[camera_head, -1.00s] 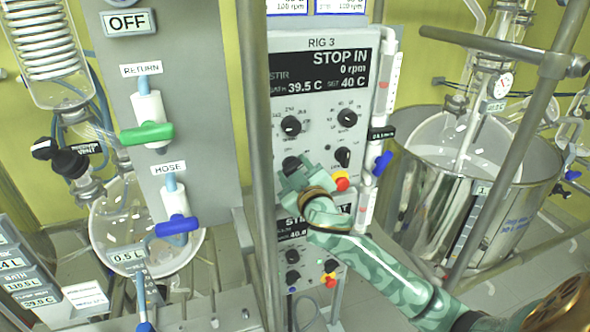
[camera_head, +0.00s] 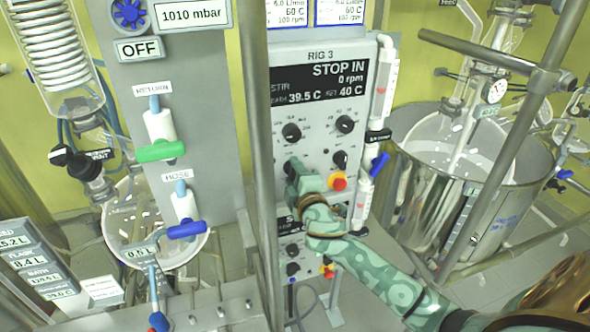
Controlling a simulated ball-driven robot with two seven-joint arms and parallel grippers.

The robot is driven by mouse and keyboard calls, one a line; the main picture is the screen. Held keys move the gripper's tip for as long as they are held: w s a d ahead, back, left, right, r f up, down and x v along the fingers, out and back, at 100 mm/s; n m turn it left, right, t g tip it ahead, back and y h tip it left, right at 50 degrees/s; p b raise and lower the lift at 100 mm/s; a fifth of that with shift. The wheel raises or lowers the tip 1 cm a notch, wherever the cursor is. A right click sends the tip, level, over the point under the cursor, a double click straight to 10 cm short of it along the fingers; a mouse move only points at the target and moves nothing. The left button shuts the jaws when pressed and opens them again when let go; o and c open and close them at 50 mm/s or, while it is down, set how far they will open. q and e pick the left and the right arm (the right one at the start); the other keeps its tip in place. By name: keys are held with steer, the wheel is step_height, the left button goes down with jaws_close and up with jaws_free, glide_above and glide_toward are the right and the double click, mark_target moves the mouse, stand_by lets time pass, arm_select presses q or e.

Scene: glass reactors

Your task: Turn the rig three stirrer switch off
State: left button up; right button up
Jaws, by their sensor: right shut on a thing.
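The rig three panel (camera_head: 317,112) stands in the middle, a grey box with a dark display reading STOP IN, STIR and 0 rpm. Below the display are black knobs at upper left (camera_head: 291,132), upper right (camera_head: 345,124) and lower right (camera_head: 341,160). A red button on a yellow base (camera_head: 338,182) sits under the lower-right one. My right gripper (camera_head: 294,168) is shut on the lower-left knob (camera_head: 290,162), which its fingers mostly hide. I cannot read the labels or that knob's angle. My left gripper is not in view.
A vertical metal post (camera_head: 262,150) stands just left of the panel. A white tube with a blue valve handle (camera_head: 379,164) runs along its right side. A steel bath (camera_head: 452,200) stands at right. A second control panel (camera_head: 291,255) sits below.

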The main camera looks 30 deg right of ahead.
steer(key=shift+f+n+p, duration=0.1)
steer(key=shift+n+p, duration=0.3)
steer(key=shift+n, duration=0.6)
steer(key=o, duration=1)
steer(key=shift+s, duration=0.1)
steer(key=b+v, duration=0.1)
steer(key=v, duration=1.5)
steer(key=shift+a, duration=0.2)
